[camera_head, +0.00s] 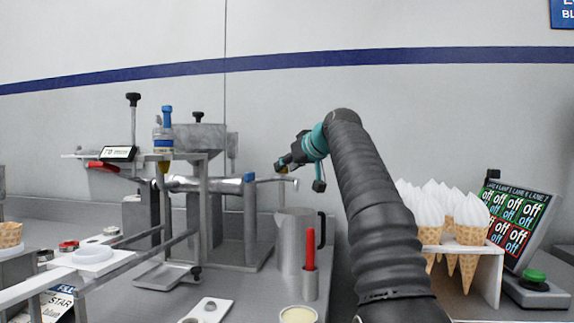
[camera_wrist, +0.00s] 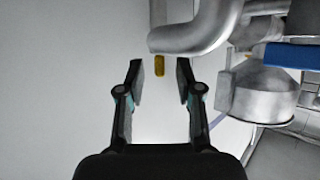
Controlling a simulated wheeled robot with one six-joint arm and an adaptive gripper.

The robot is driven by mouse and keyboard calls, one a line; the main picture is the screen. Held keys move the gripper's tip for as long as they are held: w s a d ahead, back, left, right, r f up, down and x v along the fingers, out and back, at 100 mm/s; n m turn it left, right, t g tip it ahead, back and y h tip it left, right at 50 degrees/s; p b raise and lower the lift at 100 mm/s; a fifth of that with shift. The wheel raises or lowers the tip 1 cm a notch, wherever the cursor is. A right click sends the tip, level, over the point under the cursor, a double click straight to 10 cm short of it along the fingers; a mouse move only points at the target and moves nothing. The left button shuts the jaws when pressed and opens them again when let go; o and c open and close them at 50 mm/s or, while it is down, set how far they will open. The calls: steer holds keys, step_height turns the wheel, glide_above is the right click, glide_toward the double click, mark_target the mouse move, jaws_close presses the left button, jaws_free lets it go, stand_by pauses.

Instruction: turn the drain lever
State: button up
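My gripper (camera_head: 284,165) is open and empty, beside the end of a thin grey pipe on the right side of the metal machine (camera_head: 213,225). In the wrist view its two black fingertips (camera_wrist: 160,70) stand apart. A small yellow piece (camera_wrist: 158,66) shows between and just beyond them, below the curved pipe (camera_wrist: 204,32). I cannot tell whether this piece is the drain lever, or whether either finger touches anything. A blue collar (camera_head: 249,178) sits on the machine's barrel, left of my gripper. A red handle (camera_head: 103,166) shows at the machine's far left.
A metal pitcher (camera_head: 292,240) stands below my gripper, with a red-handled tool in a holder (camera_head: 310,284) in front. Cones with white swirls (camera_head: 468,215) stand in a rack (camera_head: 488,268) to the right. A menu screen (camera_head: 519,222) and green button (camera_head: 535,276) are farther right.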

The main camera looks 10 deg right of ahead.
steer(key=shift+w+a, duration=0.1)
jaws_close()
steer(key=shift+p, duration=0.4)
steer(key=shift+w+d+r+n+g+y+p, duration=0.1)
steer(key=shift+d+n+g+y+p, duration=0.1)
steer(key=shift+n+y+p, duration=0.2)
steer(key=shift+w+d+n+g+y+p, duration=0.1)
steer(key=shift+n+g+y+p, duration=0.15)
steer(key=shift+n+y, duration=0.15)
steer(key=shift+n+g+y, duration=0.25)
steer(key=shift+n+y, duration=0.25)
steer(key=shift+y, duration=0.1)
steer(key=shift+n+y, duration=0.3)
jaws_free()
